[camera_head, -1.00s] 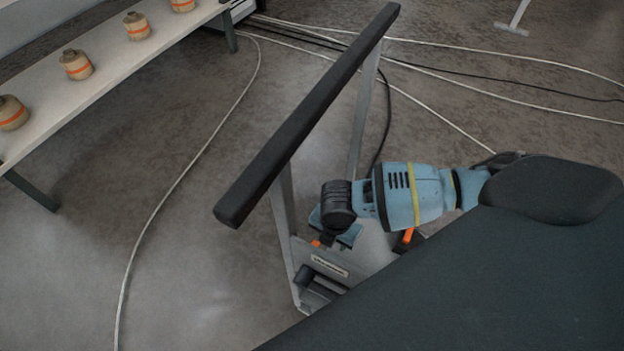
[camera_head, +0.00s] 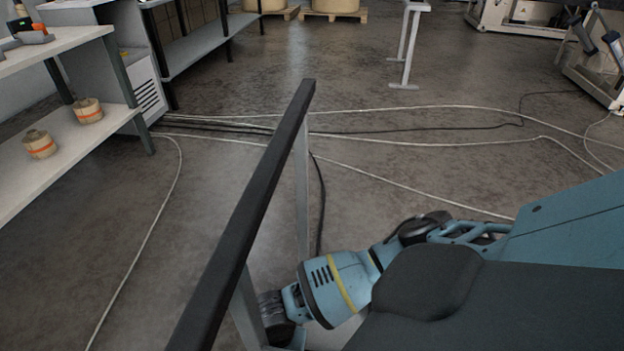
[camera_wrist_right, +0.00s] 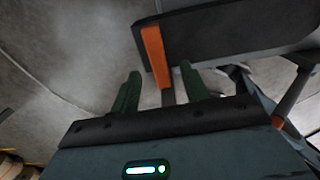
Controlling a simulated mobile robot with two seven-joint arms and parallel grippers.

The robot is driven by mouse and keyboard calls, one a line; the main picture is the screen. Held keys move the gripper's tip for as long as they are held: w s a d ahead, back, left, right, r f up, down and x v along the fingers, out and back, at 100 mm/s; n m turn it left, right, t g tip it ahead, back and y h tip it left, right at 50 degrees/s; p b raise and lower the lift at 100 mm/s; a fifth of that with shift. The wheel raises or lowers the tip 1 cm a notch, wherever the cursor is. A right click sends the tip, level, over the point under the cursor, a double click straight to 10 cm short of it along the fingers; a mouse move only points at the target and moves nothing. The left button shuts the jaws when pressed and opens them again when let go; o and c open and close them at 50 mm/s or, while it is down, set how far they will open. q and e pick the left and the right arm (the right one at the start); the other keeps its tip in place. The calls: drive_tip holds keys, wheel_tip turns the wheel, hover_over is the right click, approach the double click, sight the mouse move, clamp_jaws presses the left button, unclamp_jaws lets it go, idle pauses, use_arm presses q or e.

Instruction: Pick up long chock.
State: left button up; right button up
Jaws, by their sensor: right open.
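My right gripper (camera_wrist_right: 160,84) is open in the right wrist view, its two green fingers apart. An orange bar (camera_wrist_right: 155,55) stands out beyond and between the fingertips, against a dark panel (camera_wrist_right: 225,35); I cannot tell whether it is the long chock. No gap-closing contact with the fingers is visible. In the head view my right arm reaches in from the right, and its wrist is beside the frame under a long black rail (camera_head: 250,205); its fingers are hidden there. No long chock can be clearly made out in the head view. My left gripper is out of view.
A shelf (camera_head: 70,150) at the left carries tan rolls with orange bands (camera_head: 88,110). Several cables (camera_head: 400,185) cross the floor. A grey stand (camera_head: 404,55) and machines (camera_head: 600,65) are farther back. Open floor lies beyond the rail.

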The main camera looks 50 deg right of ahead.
wheel_tip(320, 180, down, 4)
drive_tip(key=shift+w+d+f+b, duration=0.15)
drive_tip(key=shift+b, duration=0.7)
drive_tip(key=shift+f, duration=0.4)
drive_tip(key=c, duration=0.9)
clamp_jaws()
